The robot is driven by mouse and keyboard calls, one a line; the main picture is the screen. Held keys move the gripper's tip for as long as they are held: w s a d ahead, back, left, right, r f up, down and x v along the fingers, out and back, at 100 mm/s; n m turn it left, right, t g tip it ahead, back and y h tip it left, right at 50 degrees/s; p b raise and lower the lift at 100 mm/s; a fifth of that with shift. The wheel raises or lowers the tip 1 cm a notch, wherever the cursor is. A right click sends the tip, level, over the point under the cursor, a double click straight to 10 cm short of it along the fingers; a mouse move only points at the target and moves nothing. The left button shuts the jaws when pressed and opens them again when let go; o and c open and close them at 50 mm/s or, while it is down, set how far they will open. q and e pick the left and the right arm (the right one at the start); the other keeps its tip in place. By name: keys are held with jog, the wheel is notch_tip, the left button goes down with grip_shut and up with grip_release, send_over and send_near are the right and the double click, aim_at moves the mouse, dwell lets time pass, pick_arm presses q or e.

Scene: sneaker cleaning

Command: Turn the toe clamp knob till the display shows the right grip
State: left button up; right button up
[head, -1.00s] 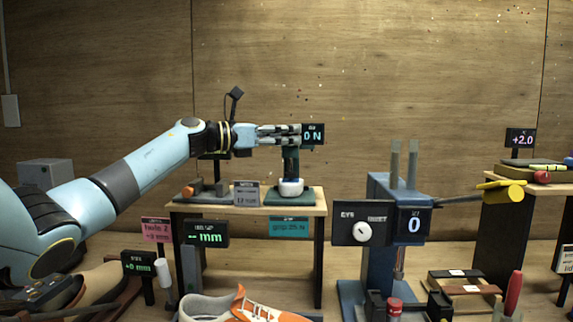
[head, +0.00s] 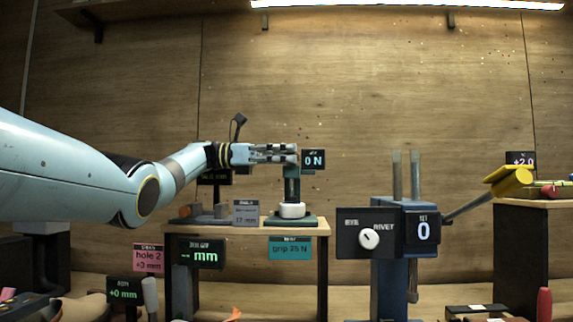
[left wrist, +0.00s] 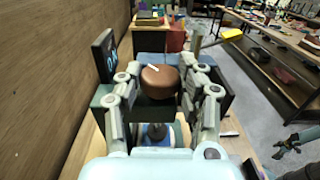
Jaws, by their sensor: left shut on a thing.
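The toe clamp (head: 292,188) stands on a small wooden bench, with a green post and a white round part low on it. Its display (head: 313,160) reads 0 N; it also shows edge-on in the left wrist view (left wrist: 105,54). My left gripper (head: 292,154) reaches in level from the left at the top of the post. In the left wrist view its fingers are on both sides of the brown round knob (left wrist: 158,82), shut on it. A white mark lies across the knob's top. The fingers hide the knob in the head view.
A teal sign (head: 290,248) on the bench front seems to read grip 25 N. Other displays stand at the lower left.

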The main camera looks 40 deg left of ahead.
pick_arm(q)
jog(key=shift+f, duration=0.1)
dwell(0.4)
jog(key=o, duration=1.1)
jog(key=shift+o, duration=0.2)
jog(key=v, duration=0.7)
jog(key=shift+a, duration=0.2)
